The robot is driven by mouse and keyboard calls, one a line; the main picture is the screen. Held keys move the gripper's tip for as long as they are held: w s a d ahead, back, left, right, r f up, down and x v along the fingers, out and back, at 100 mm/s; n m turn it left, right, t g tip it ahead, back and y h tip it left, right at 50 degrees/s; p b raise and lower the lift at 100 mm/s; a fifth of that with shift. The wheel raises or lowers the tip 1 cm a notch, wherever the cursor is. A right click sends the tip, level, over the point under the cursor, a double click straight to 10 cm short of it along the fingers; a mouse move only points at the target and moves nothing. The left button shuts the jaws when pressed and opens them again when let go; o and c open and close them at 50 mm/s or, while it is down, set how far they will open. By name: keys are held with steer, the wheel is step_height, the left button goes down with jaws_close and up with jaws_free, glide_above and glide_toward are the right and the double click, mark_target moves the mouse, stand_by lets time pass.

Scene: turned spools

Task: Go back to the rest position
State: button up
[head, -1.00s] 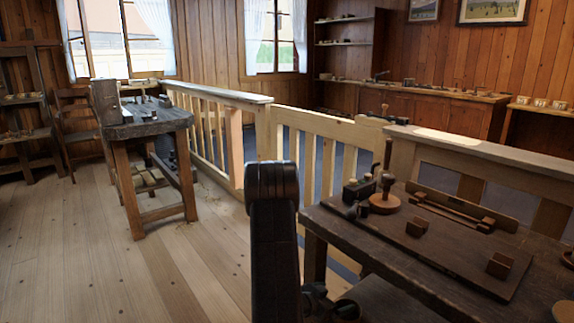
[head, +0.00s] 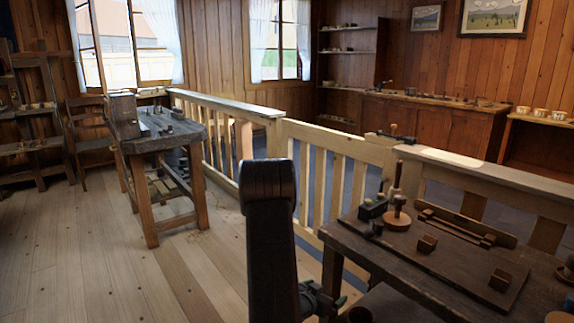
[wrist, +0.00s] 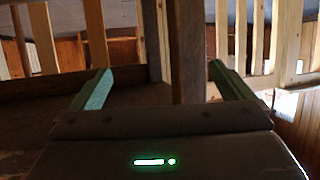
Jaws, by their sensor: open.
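My gripper (wrist: 160,82) is open, with its two green fingers apart and nothing between them in the wrist view. Behind the fingers, that view shows a dark wooden post and pale railing slats. In the head view my dark arm stands upright in front of the body, left of the near workbench (head: 366,240). Part of my gripper shows low beside the arm, by the bench's left end, and the rest is hidden. On the bench a round wooden base with an upright peg (head: 397,214) stands near small wooden blocks.
A pale wooden railing (head: 330,135) runs behind the near bench. A second workbench (head: 150,141) stands at the left by the windows, with shelves (head: 37,125) beyond it. The plank floor (head: 95,255) at the left is clear.

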steer(key=a+r+n+t+y+p, duration=0.1)
steer(key=a+r+n+y+p, duration=0.1)
steer(key=r+p, duration=0.5)
steer(key=a+r+n+t+y+p, duration=0.1)
steer(key=a+r+n+y+p, duration=0.2)
steer(key=a+r+p, duration=0.2)
steer(key=shift+w+a+r+t+y+p, duration=0.3)
steer(key=shift+r+p, duration=0.9)
steer(key=shift+r, duration=1.05)
